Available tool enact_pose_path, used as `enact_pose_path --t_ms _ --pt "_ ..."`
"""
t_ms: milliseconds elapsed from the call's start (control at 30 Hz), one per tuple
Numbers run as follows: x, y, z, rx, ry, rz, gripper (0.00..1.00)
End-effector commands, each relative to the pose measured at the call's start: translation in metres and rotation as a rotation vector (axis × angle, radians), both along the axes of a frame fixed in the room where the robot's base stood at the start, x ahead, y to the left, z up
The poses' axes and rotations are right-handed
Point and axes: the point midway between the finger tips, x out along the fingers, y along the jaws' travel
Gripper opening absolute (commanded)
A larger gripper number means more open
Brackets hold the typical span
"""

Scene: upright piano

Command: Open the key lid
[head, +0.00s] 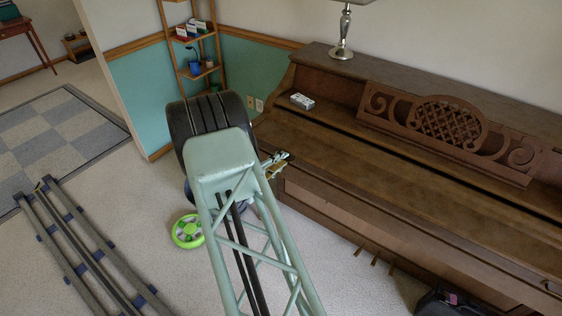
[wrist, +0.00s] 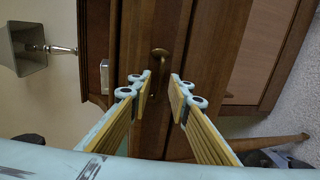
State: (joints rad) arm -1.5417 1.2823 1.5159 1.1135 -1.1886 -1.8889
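The upright piano's key lid (head: 400,185) is a long brown wooden panel, lying shut over the keys. No keys show. A brass pull (wrist: 158,62) on the piano's front shows in the wrist view. My gripper (head: 275,163) is at the piano's left front edge in the head view, partly hidden by my arm. In the wrist view my gripper (wrist: 161,82) is open, its two fingers apart, with the brass pull in line with the gap just beyond the tips. I cannot tell whether the fingers touch it.
A carved music stand (head: 435,125), a small white box (head: 302,101) and a lamp (head: 342,35) stand on the piano. A small knob (head: 551,286) shows at its right front. A dark bag (head: 450,303) lies on the floor below. A shelf (head: 197,45) stands behind.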

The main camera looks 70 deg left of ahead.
Motion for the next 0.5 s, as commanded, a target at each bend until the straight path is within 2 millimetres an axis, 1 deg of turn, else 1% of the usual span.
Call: enact_pose_path --t_ms 267,467,500 --pt "0.0004 0.0004 0.0001 0.000 0.000 0.000 0.17" --pt "0.0003 0.0004 0.0001 0.000 0.000 0.000 0.01" --pt "0.0003 0.0004 0.0001 0.000 0.000 0.000 0.00"
